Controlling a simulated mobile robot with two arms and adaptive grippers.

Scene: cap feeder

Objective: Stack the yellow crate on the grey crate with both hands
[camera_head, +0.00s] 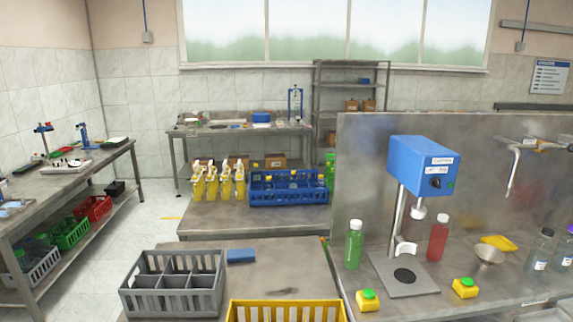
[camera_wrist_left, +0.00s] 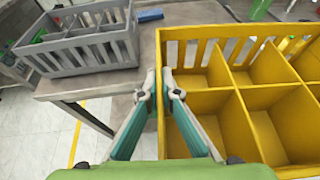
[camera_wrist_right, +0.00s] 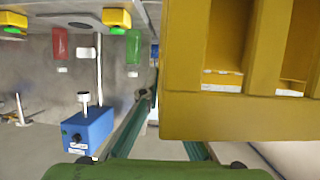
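The yellow crate (camera_head: 285,304) shows only its far part at the bottom edge of the head view. The grey crate (camera_head: 190,299), with open compartments, stands on the table to its left. In the left wrist view, the left gripper (camera_wrist_left: 160,88) has one finger on each side of the yellow crate's left wall (camera_wrist_left: 164,130), close against it. The grey crate (camera_wrist_left: 85,60) lies beyond, at upper left. In the right wrist view, the right gripper (camera_wrist_right: 153,95) is at the yellow crate's edge (camera_wrist_right: 240,118). The crate hides one finger, so its grip is unclear. Neither gripper shows in the head view.
A blue block (camera_head: 241,256) lies on the table (camera_head: 280,264) behind the crates. A blue cap machine (camera_head: 424,165), bottles and yellow jars (camera_head: 367,300) stand on the bench at right. A blue crate (camera_head: 290,195) stands farther back. The aisle floor at left is clear.

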